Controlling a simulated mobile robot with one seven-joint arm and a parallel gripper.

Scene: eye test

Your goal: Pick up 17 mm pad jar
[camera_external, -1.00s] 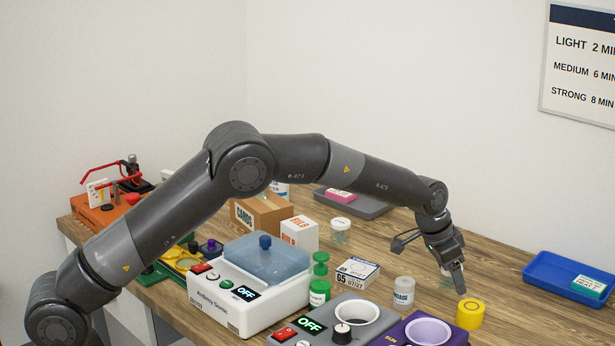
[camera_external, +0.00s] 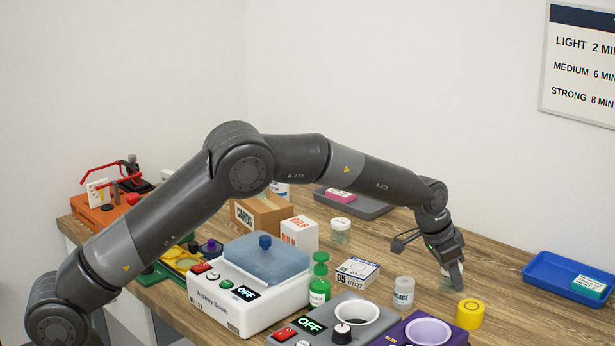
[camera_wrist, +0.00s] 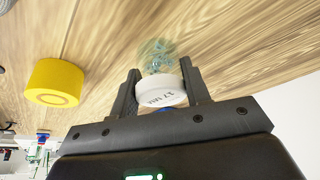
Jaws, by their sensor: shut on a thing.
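The 17 mm pad jar (camera_wrist: 160,92) is a small clear jar with a white lid marked with 17 and blurred letters, and bluish pads show through its wall. In the wrist view it sits between the two fingers of my gripper (camera_wrist: 166,88), which is shut on its lid. I cannot tell whether the jar touches the table.
A yellow roll (camera_external: 470,314) stands close to the right of my gripper, also in the wrist view (camera_wrist: 54,82). A blue tray (camera_external: 545,268) lies at the right. Wood (camera_external: 500,245) is bare behind.

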